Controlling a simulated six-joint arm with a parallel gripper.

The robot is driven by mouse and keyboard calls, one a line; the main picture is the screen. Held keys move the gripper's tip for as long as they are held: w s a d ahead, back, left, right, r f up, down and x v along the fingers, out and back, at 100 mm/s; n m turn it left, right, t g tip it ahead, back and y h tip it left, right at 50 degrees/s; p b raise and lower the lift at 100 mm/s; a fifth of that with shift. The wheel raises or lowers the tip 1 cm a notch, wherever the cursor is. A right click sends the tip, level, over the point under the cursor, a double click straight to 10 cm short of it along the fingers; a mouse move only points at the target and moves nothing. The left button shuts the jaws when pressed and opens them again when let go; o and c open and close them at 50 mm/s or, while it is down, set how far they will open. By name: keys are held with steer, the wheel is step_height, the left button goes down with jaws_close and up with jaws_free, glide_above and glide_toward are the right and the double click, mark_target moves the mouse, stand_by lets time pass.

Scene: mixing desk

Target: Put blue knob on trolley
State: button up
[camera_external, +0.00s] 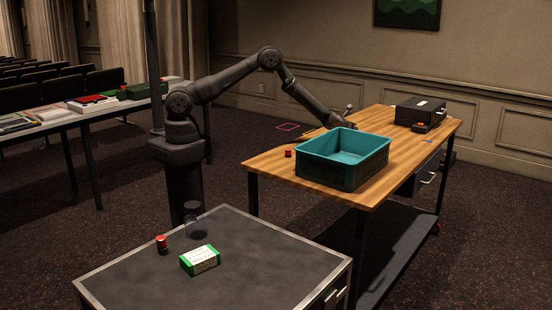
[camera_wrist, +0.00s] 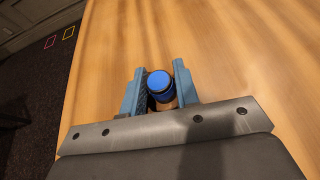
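In the wrist view the blue knob (camera_wrist: 160,82), with a round blue top and dark collar, is between the two blue-grey fingers of my gripper (camera_wrist: 160,80). The fingers are close on both sides of it; I cannot tell whether they press on it. Wood surface lies below. In the external view my gripper is at the far side of the wooden desk (camera_external: 276,167), mostly hidden behind the teal bin, and the knob cannot be made out. A dark-topped, metal-edged table (camera_external: 262,252) stands in front; its wheels are not visible, so I cannot confirm it is the trolley.
The teal bin (camera_external: 340,175) stands on the desk, with a small red knob (camera_external: 288,153) to its left and a black case (camera_external: 420,110) behind right. The front table carries a red-topped object (camera_external: 162,244), a clear glass (camera_external: 194,220) and a green-white box (camera_external: 200,260); its right half is clear.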

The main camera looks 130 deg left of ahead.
steer(key=shift+o, duration=1.4)
steer(key=shift+r, duration=0.2)
steer(key=v, duration=1.2)
steer(key=shift+f, duration=0.1)
